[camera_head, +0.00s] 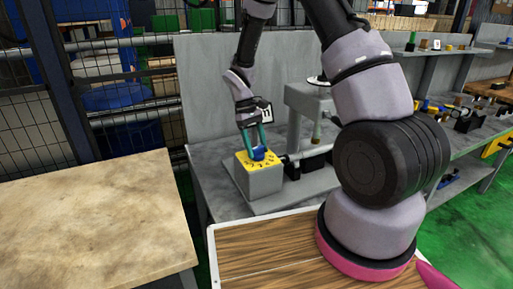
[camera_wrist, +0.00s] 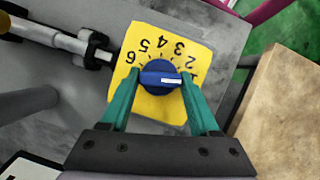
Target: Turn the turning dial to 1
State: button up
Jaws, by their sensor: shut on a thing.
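The turning dial (camera_wrist: 160,76) is a round blue knob with a white pointer line. It sits on a yellow plate (camera_wrist: 152,108) marked with black numbers 1 to 6. In the wrist view the pointer lies to the right, close to the 1 and slightly below it. My gripper (camera_wrist: 160,78) has its green fingers on both sides of the knob, shut on it. In the head view the dial (camera_head: 258,153) is on top of a grey box (camera_head: 262,180), with my gripper (camera_head: 256,142) reaching down from above. The 1 is partly hidden by the right finger.
The grey box stands on a grey workbench (camera_head: 216,153) beside a grinder (camera_head: 312,100) with a metal shaft. A wooden table (camera_head: 95,215) is at the left. Shelves with small parts (camera_head: 465,115) are at the right. A mesh fence is behind.

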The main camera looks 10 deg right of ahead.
dwell(0.4)
jog(key=o, duration=1.3)
jog(key=shift+r, duration=0.1)
jog(key=v, duration=1)
jog(key=shift+w+r, duration=0.1)
jog(key=shift+r, duration=0.2)
jog(key=s+d+r+m+t+y, duration=0.15)
jog(key=s+r, duration=0.25)
jog(key=r, duration=0.4)
jog(key=s+d+r+m+t+y, duration=0.1)
jog(key=s+d+r+m+t, duration=0.2)
jog(key=r, duration=0.5)
jog(key=s+d+r+m+t, duration=0.1)
jog(key=s+r+t, duration=0.1)
jog(key=s+r, duration=0.1)
jog(key=s+d+r+m+t+y, duration=0.1)
jog(key=s+r+m+t, duration=0.1)
jog(key=s, duration=0.4)
jog(key=s+d+r+m+t, duration=0.1)
jog(key=s+r+m+t, duration=0.1)
jog(key=s, duration=0.3)
jog(key=shift+s+d+r+t+y, duration=0.15)
jog(key=shift+r+t, duration=0.1)
jog(key=shift+r, duration=0.15)
jog(key=shift+d+r+t+y, duration=0.1)
jog(key=shift+d+r+t, duration=0.1)
jog(key=shift+r, duration=0.2)
